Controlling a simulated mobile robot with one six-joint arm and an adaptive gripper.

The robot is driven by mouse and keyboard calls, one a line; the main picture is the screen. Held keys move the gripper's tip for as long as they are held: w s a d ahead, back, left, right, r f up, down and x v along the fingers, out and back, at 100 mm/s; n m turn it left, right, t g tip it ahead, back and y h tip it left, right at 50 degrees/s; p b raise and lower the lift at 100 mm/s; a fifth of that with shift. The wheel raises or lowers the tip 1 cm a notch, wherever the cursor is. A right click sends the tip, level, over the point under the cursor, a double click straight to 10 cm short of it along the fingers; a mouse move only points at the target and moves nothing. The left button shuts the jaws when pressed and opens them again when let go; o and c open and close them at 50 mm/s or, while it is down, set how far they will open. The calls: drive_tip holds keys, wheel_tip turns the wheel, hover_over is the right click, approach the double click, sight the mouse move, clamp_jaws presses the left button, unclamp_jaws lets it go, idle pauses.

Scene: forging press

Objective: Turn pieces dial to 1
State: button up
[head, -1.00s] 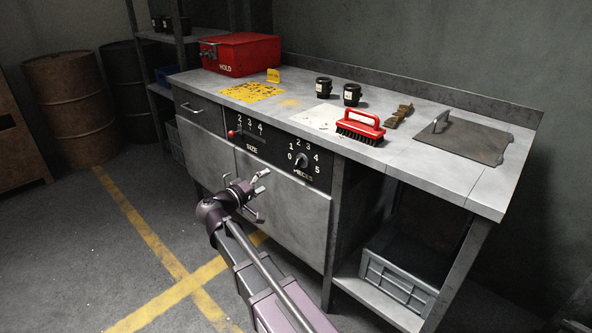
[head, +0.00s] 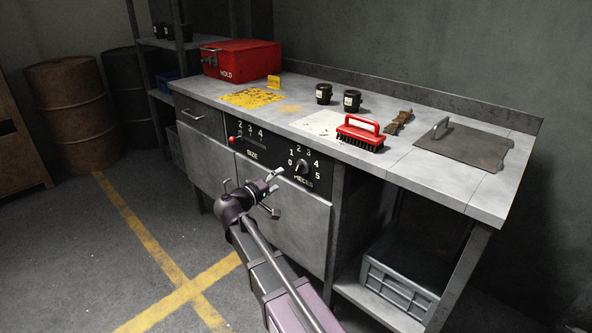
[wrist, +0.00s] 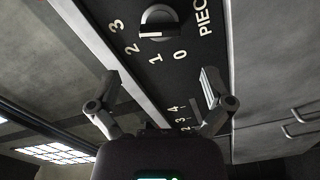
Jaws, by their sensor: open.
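The pieces dial (head: 302,166) is a round dark knob on the black panel at the front of the bench, ringed by numbers from 0 to 5. In the wrist view the knob (wrist: 159,22) is at the top, above the 1 and the 0. A pale mark shows on its near side, but I cannot tell exactly which number it points to. My gripper (head: 276,192) is open and empty, in front of the panel, a little left of and below the dial. In the wrist view its spread fingers (wrist: 160,82) are apart from the knob.
The size slot with a red-knobbed lever (head: 234,139) is left of the dial. On the bench (head: 430,180) are a red brush (head: 360,128), black cups (head: 352,100), a red box (head: 240,57) and a plate with a handle (head: 465,146). A grey crate (head: 398,289) sits below.

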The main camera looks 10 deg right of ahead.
sight(296, 169)
drive_tip(key=x, duration=0.8)
drive_tip(key=shift+w+d, duration=0.15)
drive_tip(key=shift+d, duration=0.05)
drive_tip(key=c, duration=1)
drive_tip(key=shift+a, duration=0.25)
drive_tip(key=shift+c, duration=0.2)
drive_tip(key=shift+d, duration=0.2)
